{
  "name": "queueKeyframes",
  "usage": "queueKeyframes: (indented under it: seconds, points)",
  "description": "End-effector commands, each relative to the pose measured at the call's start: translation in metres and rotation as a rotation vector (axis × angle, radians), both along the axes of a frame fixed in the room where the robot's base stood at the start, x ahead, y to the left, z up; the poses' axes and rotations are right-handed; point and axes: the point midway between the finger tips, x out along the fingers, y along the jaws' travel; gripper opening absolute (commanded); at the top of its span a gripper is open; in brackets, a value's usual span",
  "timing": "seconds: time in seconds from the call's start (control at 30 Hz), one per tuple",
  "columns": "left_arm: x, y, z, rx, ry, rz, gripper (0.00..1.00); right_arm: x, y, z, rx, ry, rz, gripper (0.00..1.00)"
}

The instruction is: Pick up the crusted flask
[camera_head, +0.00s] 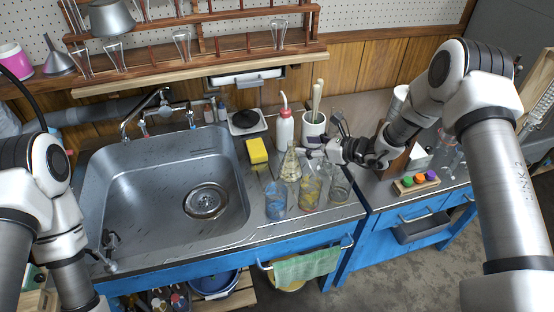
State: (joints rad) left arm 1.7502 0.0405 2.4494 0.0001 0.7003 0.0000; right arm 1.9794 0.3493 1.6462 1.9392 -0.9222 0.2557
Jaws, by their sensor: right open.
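A conical glass flask (291,166) with a pale yellowish crust stands upright on the steel counter, right of the sink. My right gripper (318,150) reaches in from the right at the height of the flask's upper part. It is open, with its fingers pointing left toward the flask and close to it. I cannot tell whether they touch the glass. Nothing shows held in it.
A blue-stained beaker (275,202), a yellow-stained beaker (310,191) and a greyish beaker (340,187) stand in front. The sink (150,185) is empty.

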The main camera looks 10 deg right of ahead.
Motion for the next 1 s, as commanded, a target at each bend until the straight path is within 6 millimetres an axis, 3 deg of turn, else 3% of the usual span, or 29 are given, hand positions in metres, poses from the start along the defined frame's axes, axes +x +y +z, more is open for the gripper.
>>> queueKeyframes:
  seconds: [0.4, 0.63, 0.67, 0.8, 1.0]
  points:
    - [0.000, 0.000, 0.022, 0.000, 0.001, -0.001, 0.40, 0.043, 0.043, -0.022, -0.002, 0.001, 0.004, 0.56]
    - [0.000, 0.000, 0.021, 0.000, 0.001, 0.000, 0.40, 0.046, 0.044, -0.025, 0.000, 0.001, 0.002, 0.56]
    - [0.000, 0.000, 0.021, 0.000, 0.001, 0.000, 0.40, 0.046, 0.044, -0.025, 0.000, 0.001, 0.002, 0.49]
    - [0.000, 0.000, 0.021, 0.000, 0.001, -0.001, 0.40, 0.046, 0.044, -0.025, 0.000, 0.001, 0.002, 0.00]
    - [0.000, 0.000, 0.021, 0.000, 0.001, -0.001, 0.40, 0.046, 0.044, -0.025, -0.001, 0.001, 0.002, 0.00]
